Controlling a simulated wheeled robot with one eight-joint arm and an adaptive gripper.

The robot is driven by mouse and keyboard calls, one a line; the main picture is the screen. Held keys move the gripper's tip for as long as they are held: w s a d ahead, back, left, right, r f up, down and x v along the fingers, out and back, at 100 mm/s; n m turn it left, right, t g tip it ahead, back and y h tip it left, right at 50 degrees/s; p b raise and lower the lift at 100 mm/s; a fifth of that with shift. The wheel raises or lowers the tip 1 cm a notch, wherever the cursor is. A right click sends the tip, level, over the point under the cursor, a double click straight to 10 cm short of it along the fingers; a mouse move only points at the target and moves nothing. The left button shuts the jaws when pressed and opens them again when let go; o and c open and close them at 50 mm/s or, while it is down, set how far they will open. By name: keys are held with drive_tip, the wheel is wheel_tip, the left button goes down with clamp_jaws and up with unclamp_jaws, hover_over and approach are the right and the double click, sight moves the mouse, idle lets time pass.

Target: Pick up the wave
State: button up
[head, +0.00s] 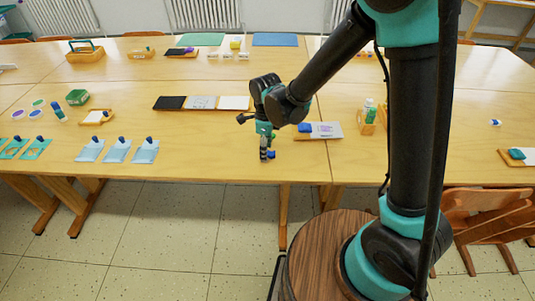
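My gripper (266,155) points down at the front edge of the wooden table, left of the robot's column. Its fingers are small and seen from the side, so I cannot tell whether they are open or shut. Small blue bits (272,154) show right at the fingertips; I cannot tell whether they are held. No thing can be clearly made out as the wave. Three light-blue cards with dark-blue knobbed pieces, one being the middle card (117,152), lie left of my gripper. Teal cards with pale shapes (37,149) lie further left.
A tray with dark, grey and white panels (202,103) lies behind my gripper. A board with a blue block (323,130) lies just right of it. A wooden holder with a green bottle (368,118) stands further right. Bare table (200,140) lies left of my gripper.

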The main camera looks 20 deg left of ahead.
drive_tip(key=shift+c, duration=0.2)
drive_tip(key=c, duration=0.8)
drive_tip(key=shift+r, duration=0.15)
